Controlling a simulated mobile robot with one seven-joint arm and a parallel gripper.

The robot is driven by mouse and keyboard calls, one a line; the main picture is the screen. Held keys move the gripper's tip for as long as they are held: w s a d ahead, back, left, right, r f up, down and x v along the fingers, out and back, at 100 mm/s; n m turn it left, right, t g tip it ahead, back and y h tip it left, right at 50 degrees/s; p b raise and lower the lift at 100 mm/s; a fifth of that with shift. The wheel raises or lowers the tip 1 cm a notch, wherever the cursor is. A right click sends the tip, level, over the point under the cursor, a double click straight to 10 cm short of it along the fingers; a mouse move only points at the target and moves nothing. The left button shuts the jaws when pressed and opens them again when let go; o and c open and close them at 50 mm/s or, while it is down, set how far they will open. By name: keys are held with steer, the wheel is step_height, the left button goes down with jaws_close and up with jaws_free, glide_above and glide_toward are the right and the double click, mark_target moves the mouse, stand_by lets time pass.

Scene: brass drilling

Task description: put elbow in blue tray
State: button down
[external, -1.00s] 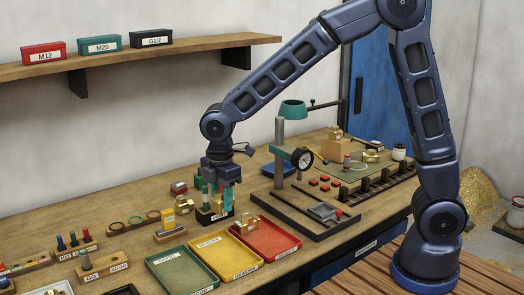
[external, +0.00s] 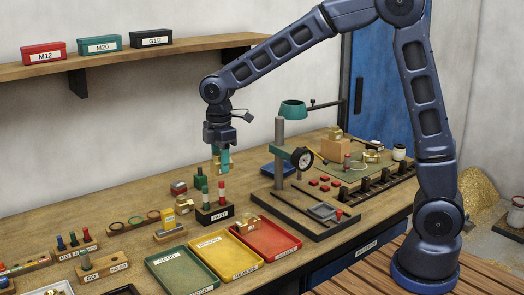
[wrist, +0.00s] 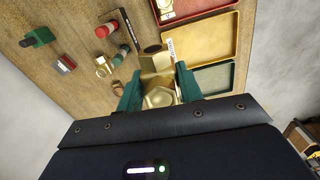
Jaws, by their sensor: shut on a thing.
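My gripper (external: 220,160) is in the air above the bench, behind and above the black paint-marker block (external: 214,214). In the wrist view its green fingers (wrist: 158,92) are shut on a brass elbow (wrist: 158,95), with a round opening at its far end. The elbow is mostly hidden by the fingers in the external view.
The gauge stand (external: 280,150) with its teal ring rises between my gripper and the right side. Green (external: 181,283), yellow (external: 226,268) and red (external: 284,247) trays line the front. A brass fitting (external: 250,223) sits at the red tray's left.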

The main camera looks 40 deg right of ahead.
steer(key=w+d+m, duration=0.3)
steer(key=w+d, duration=0.5)
steer(key=d, duration=0.5)
steer(key=w+d+m, duration=0.2)
steer(key=w+d, duration=0.6)
steer(key=d, duration=0.6)
steer(key=w+d+m, duration=0.3)
steer(key=w+d, duration=0.4)
steer(key=d, duration=0.6)
steer(key=f, duration=2)
steer(key=shift+w+d, duration=0.15)
steer(key=shift+d, duration=0.05)
steer(key=shift+f, duration=0.1)
steer(key=c, duration=0.9)
jaws_free()
